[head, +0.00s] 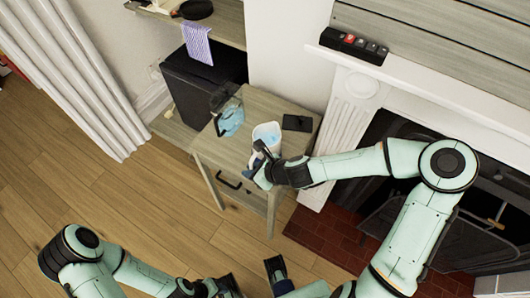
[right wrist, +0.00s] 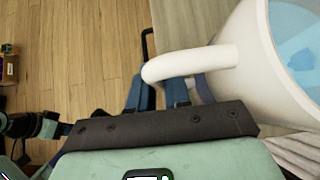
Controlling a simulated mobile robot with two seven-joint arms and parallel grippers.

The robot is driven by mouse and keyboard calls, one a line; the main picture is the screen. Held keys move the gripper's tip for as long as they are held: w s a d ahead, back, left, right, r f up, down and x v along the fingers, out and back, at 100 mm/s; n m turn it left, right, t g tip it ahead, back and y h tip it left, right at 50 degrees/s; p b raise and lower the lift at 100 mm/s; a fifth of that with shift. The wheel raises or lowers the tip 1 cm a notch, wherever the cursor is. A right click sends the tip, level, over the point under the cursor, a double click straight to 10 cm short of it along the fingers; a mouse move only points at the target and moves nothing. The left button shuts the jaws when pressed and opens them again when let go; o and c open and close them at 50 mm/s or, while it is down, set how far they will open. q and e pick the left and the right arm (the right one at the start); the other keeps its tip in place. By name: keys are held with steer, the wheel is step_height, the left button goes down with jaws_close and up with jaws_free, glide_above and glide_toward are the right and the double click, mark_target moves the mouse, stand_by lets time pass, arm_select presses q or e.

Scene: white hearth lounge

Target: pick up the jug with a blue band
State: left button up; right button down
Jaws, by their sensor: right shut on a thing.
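A white jug (head: 266,131) stands upright near the front edge of a small wooden side table (head: 246,167). Light blue shows inside its mouth; I cannot make out a band on its outside. In the right wrist view the white jug (right wrist: 275,75) fills the right side, its handle reaching left. My right gripper (head: 259,168) is shut on the jug's handle, and its blue fingers (right wrist: 160,92) show at the handle in the right wrist view.
A clear vessel with light blue in it (head: 231,121) stands left of the jug. A dark flat object (head: 297,123) lies to the right. A black cabinet (head: 195,88) is behind the table and a fireplace (head: 430,125) is to the right. Wooden floor (head: 130,200) is free at left.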

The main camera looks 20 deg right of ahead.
steer(key=shift+r, duration=0.15)
step_height(320, 180, up, 11)
steer(key=p, duration=0.5)
steer(key=shift+w+p, duration=0.15)
steer(key=shift+p, duration=0.15)
arm_select(q)
steer(key=w+r+p, duration=0.5)
steer(key=w+r, duration=0.1)
steer(key=r, duration=0.6)
steer(key=shift+r+t, duration=0.25)
steer(key=shift+t, duration=0.15)
arm_select(e)
step_height(320, 180, up, 9)
